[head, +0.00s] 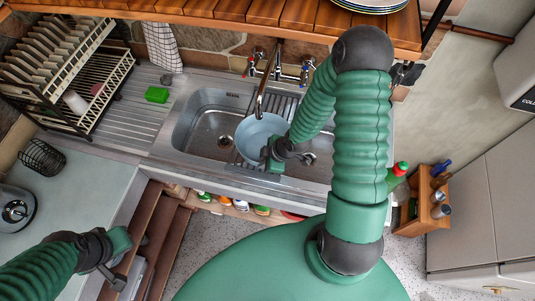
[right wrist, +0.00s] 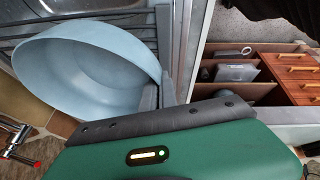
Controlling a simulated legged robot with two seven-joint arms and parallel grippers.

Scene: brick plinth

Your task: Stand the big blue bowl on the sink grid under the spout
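The big blue bowl (head: 259,137) is at the middle of the sink (head: 207,127), below the spout (head: 262,95), over the slatted sink grid (head: 284,106). The bowl hides part of the grid, so I cannot tell whether it rests on it. My right gripper (head: 273,153) is at the bowl's right front rim. In the right wrist view the bowl (right wrist: 85,70) opens toward the camera, and the gripper's fingers (right wrist: 158,92) close on its rim. My left gripper (head: 114,277) is low at the left, away from the sink; its fingers are too unclear to judge.
A dish rack (head: 85,90) with plates stands at the left, with a green sponge (head: 157,94) on the drainer. Taps (head: 277,66) rise behind the bowl. A wooden shelf (head: 220,12) overhangs the back. The left basin is empty.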

